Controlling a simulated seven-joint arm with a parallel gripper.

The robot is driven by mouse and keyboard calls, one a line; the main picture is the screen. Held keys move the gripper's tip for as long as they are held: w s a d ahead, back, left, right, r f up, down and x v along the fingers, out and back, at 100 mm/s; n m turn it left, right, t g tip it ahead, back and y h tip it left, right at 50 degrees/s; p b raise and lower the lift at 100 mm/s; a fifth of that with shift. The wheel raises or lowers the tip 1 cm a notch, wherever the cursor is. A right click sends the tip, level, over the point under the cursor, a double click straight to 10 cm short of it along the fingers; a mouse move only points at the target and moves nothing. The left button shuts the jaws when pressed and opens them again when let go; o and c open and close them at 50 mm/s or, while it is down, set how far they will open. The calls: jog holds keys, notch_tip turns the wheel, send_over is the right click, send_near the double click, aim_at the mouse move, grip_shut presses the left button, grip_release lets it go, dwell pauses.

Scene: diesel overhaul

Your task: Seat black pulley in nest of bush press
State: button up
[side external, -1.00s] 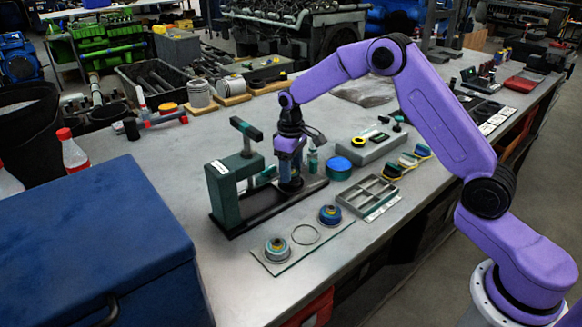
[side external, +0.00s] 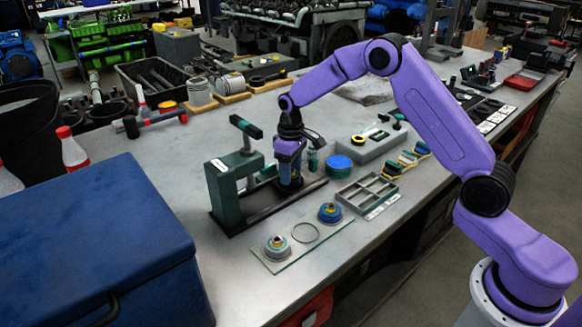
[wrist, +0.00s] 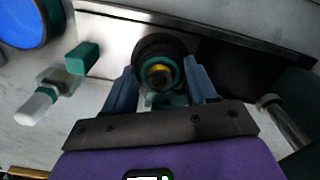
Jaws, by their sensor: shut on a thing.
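The black pulley (wrist: 158,47) shows in the wrist view as a dark disc with a teal ring and a brass-coloured centre. My gripper (wrist: 160,75) is shut on it, one finger on each side. In the side view my gripper (side external: 290,184) points down over the black base of the bush press (side external: 228,192), to the right of its green column. The pulley is mostly hidden there by the fingers. The nest is hidden under the gripper and pulley, so I cannot tell whether the pulley touches it.
A glass plate (side external: 268,262) with two pulleys and a thin ring lies in front. A grey divided tray (side external: 366,193), a blue round tin (side external: 339,166) and a small green-capped bottle (wrist: 62,80) stand nearby. A blue chest (side external: 90,235) fills the front left.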

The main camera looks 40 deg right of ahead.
jog(key=shift+f, duration=0.15)
jog(key=o, duration=1.4)
jog(key=shift+r, duration=3.5)
jog(key=shift+r, duration=2)
jog(key=shift+s, duration=0.1)
